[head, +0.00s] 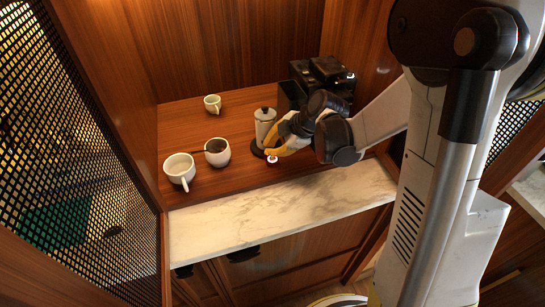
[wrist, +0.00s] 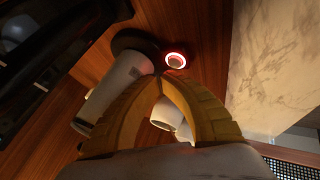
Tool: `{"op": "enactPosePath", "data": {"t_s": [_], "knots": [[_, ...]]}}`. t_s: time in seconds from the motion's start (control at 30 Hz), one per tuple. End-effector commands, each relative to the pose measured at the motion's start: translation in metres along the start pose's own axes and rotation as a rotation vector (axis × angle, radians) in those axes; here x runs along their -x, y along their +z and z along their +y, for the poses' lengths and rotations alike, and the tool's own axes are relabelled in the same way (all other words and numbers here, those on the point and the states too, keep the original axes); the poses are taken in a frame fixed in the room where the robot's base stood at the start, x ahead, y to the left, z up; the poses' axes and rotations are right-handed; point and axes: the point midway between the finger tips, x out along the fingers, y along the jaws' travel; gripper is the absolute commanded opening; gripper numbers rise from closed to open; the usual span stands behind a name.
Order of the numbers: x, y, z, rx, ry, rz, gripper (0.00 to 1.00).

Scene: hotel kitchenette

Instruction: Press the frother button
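The frother (head: 264,123) is a pale grey cylinder on a dark round base, standing upright on the wooden counter. It also shows in the wrist view (wrist: 112,95), left of my fingers. The frother button (wrist: 176,60) is a small round pale button with a glowing red ring, set beside the base. It shows in the head view (head: 272,160) just below my fingertips. My gripper (wrist: 158,78) has yellow fingers that meet at the tips, with nothing between them. The fingertips appear close to the button; contact cannot be told.
A white mug (head: 179,168), a bowl-like cup with dark contents (head: 217,152) and a small cup (head: 212,103) stand left of the frother. A black coffee machine (head: 322,78) stands behind my gripper. The marble front ledge (head: 270,215) is clear. Wooden walls enclose the counter.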

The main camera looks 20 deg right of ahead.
Motion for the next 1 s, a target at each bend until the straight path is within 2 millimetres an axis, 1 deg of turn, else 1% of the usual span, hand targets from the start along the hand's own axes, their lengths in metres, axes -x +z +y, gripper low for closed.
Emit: {"op": "enactPosePath", "data": {"t_s": [0.4, 0.5, 1.0], "knots": [[0.033, -0.018, 0.018, 0.000, 0.000, 0.000, 0.00], [0.039, -0.021, 0.021, 0.000, 0.000, 0.000, 0.00], [0.038, -0.021, 0.021, 0.000, 0.000, 0.000, 0.00]]}}
